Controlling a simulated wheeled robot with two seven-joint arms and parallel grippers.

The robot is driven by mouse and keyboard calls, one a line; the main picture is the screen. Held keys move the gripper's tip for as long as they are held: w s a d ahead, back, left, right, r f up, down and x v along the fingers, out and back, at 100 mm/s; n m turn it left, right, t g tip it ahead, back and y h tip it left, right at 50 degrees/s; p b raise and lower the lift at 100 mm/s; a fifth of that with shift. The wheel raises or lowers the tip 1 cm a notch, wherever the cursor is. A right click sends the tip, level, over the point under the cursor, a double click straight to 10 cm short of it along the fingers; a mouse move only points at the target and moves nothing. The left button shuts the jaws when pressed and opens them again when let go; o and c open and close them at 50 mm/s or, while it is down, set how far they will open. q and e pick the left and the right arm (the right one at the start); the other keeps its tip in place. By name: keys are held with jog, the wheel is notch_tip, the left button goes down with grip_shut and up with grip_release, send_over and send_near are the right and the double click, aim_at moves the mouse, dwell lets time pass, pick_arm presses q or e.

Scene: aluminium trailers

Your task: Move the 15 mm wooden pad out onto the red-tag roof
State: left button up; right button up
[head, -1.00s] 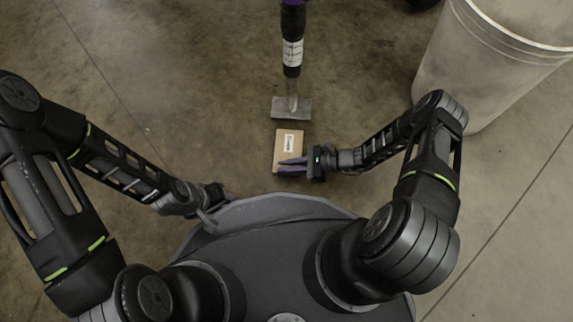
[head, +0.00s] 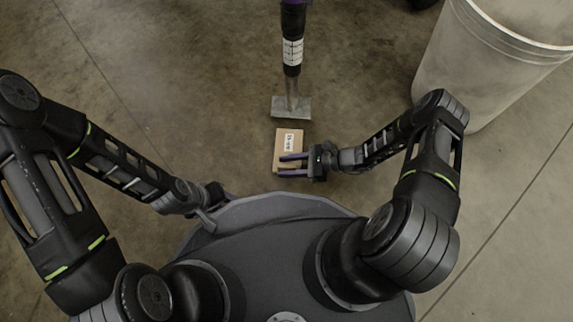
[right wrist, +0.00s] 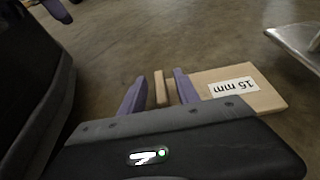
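The wooden pad (head: 288,140), a flat light-brown block with a white label, lies in front of my base in the head view. In the right wrist view the label on the pad (right wrist: 266,97) reads "15 mm". My right gripper (head: 291,164) is open at the pad's near end. In the right wrist view a thin upright wooden rib (right wrist: 160,88) stands between its two parted purple fingers, with gaps on both sides. My left gripper (head: 215,196) is by the left edge of my base, and its fingers are unclear. No red-tag roof shows.
A dark post with a white-banded sleeve (head: 292,55) stands just beyond the pad, on a grey metal foot plate (head: 291,106). A large pale bin (head: 480,65) stands at the upper right. The concrete floor left of the pad is clear.

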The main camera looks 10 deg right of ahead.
jog(key=p+v, duration=0.2)
jog(key=v, duration=0.5)
jog(key=shift+d+r, duration=0.1)
jog(key=shift+d, duration=0.1)
jog(key=shift+s+d, duration=0.1)
